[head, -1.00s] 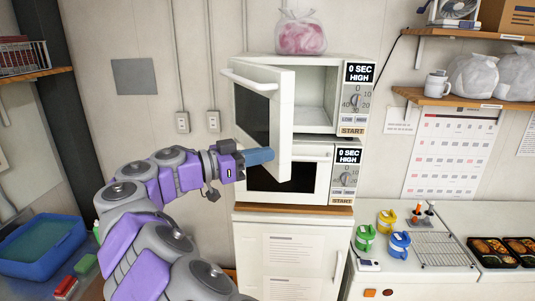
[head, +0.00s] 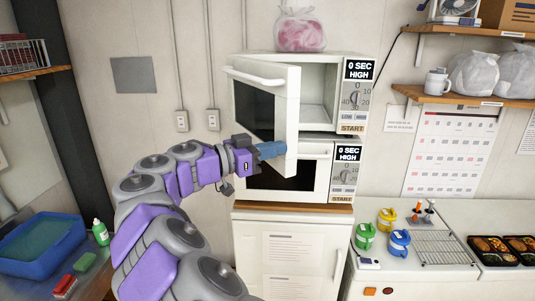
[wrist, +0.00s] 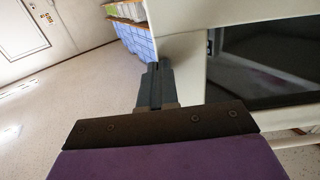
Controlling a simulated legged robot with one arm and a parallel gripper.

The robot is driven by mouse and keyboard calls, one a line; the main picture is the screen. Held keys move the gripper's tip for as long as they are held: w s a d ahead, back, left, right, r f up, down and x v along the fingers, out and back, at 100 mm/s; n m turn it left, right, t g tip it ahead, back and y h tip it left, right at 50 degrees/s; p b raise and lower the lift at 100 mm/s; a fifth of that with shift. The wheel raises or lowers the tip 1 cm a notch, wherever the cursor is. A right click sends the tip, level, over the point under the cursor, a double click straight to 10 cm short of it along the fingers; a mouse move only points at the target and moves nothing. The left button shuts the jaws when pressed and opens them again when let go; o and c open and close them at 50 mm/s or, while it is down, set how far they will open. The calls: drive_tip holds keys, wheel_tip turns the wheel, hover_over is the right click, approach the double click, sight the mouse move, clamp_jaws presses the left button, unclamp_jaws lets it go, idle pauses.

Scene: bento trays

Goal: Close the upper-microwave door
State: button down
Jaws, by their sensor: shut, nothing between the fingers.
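The upper microwave (head: 350,75) is white and stands stacked on the lower microwave (head: 342,175). Its door (head: 291,110) is open and swung out toward me, with a white bar handle (head: 255,76) and a dark window; the empty interior shows to its right. My gripper (head: 272,149) is shut and empty, its blue fingers at the lower part of the open door. In the wrist view the shut fingers (wrist: 154,85) are beside the door's pale edge (wrist: 185,70); whether they touch it I cannot tell. The lower microwave's door is shut.
A bag with pink contents (head: 299,32) sits on top of the upper microwave. The counter to the right holds colored lidded pots (head: 388,219), a wire rack (head: 442,248) and bento trays (head: 492,250). A blue basin (head: 42,247) is at the lower left.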

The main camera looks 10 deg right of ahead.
drive_tip(key=w+d+n+t+y+b, duration=0.25)
drive_tip(key=d+t+b, duration=0.2)
drive_tip(key=d, duration=0.35)
drive_tip(key=w+d+n+t+y+b, duration=0.1)
drive_tip(key=w+d+n+t+b, duration=0.2)
drive_tip(key=d+b, duration=0.35)
drive_tip(key=shift+w+d+n+t+y+p, duration=0.55)
drive_tip(key=shift+w+d+y, duration=0.15)
drive_tip(key=shift+w+d, duration=1.4)
drive_tip(key=shift+w+d+n+t+y+p, duration=0.5)
drive_tip(key=shift+w+d+y, duration=0.25)
drive_tip(key=shift+w+d, duration=1.4)
drive_tip(key=shift+w+d+n+t+y+p, duration=0.45)
drive_tip(key=shift+w+d+n+t+y, duration=0.2)
drive_tip(key=shift+w+d, duration=1.45)
drive_tip(key=shift+w+a, duration=0.35)
drive_tip(key=shift+f, duration=0.1)
